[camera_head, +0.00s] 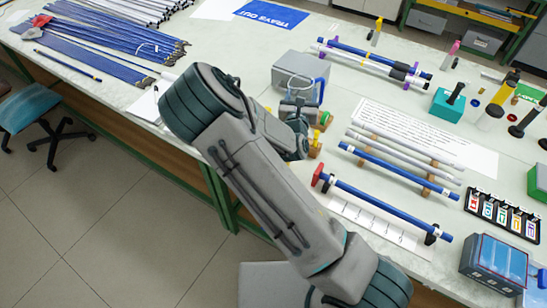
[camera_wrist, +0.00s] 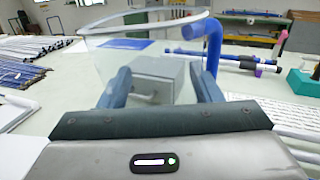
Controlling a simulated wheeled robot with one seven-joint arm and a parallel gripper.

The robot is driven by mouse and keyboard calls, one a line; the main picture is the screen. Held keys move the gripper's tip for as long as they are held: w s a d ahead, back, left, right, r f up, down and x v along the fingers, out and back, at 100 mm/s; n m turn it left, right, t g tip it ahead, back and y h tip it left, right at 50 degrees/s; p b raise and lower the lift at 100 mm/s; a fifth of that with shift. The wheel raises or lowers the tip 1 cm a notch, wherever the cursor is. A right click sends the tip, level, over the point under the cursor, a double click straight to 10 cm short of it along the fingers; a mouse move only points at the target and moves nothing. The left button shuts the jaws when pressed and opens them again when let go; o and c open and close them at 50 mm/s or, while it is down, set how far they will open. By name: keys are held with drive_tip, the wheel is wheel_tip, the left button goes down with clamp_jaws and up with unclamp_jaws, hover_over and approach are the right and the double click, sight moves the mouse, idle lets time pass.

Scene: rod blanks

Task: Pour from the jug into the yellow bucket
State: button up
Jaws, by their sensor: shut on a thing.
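A clear jug (camera_wrist: 105,52) with a blue handle (camera_wrist: 213,45) stands between my gripper's two fingers in the wrist view. My gripper (camera_wrist: 163,90) is shut on the jug, whose rim looks roughly level. In the head view the jug's blue handle (camera_head: 321,90) shows just past my wrist, beside a grey box. My arm hides much of the jug there. I cannot make out any contents in the jug. I cannot pick out a yellow bucket in either view; my arm covers part of the bench.
A grey box (camera_head: 299,67) stands behind the jug. Blue rods (camera_head: 385,208) lie on supports to the right, near a printed sheet (camera_head: 430,130). Rod bundles (camera_head: 110,40) fill the bench's left end. A teal block (camera_head: 447,104) and several upright bottles stand at the right.

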sight(303, 81)
drive_tip(key=shift+a+f, duration=0.1)
drive_tip(key=shift+a, duration=0.05)
drive_tip(key=shift+r, duration=2.55)
